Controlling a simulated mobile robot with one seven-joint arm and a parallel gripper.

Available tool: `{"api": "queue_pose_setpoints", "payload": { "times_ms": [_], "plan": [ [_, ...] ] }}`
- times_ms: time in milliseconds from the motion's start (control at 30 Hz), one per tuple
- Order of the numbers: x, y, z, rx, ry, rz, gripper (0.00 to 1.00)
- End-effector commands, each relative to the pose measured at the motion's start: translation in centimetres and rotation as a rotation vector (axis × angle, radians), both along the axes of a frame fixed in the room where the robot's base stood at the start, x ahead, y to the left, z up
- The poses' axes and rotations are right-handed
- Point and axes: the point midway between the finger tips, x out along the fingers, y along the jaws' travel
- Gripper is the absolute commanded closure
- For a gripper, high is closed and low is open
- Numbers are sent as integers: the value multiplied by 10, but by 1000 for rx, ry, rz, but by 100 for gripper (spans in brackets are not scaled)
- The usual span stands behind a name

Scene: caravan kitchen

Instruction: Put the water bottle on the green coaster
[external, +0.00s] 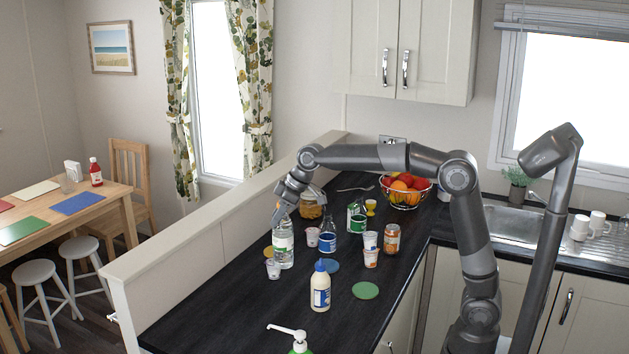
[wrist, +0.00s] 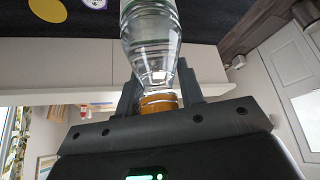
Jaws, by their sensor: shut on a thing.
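The water bottle (external: 283,245) is clear with a green and white label and stands upright at the left side of the dark counter. My gripper (external: 281,212) is at its top, shut on the cap end. In the wrist view the gripper's fingers (wrist: 158,94) sit on either side of the bottle's orange cap, and the clear bottle (wrist: 150,40) extends away from them. I cannot tell whether its base touches the counter. The green coaster (external: 365,290) lies flat and bare near the counter's right edge, right of and nearer the camera than the bottle.
A cream bottle with a blue cap (external: 320,290) stands between the water bottle and green coaster. A blue coaster (external: 331,266) lies behind it. A pump bottle (external: 299,345) is at the front.

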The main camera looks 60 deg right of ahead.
Motion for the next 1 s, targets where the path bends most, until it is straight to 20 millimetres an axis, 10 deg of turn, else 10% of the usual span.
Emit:
{"api": "queue_pose_setpoints", "payload": {
  "times_ms": [600,1000],
  "plan": [
    [-167,-191,16,-4,1,-301,100],
    [-266,-245,-5,-6,6,-434,100]
  ]
}}
